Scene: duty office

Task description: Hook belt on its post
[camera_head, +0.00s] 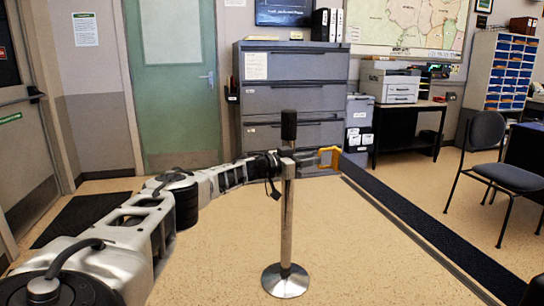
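The dark belt (425,225) stretches in the air from the lower right up to its yellow end piece (334,158), near the middle of the view. My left gripper (322,160) reaches in from the left and its fingers meet the yellow end; it appears shut on it, though the fingertips are small. A silver post (287,220) with a black top (289,125) stands upright on a round base. My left wrist overlaps the post's upper part in the picture, and the yellow end is to the right of the post, apart from it. My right gripper is not in view.
A grey filing cabinet (290,92) stands behind the post. A printer (390,84) sits on a dark table (420,106) to its right. A black chair (508,177) stands at the right. Open speckled floor (370,265) surrounds the post. A dark mat (80,217) lies at the left.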

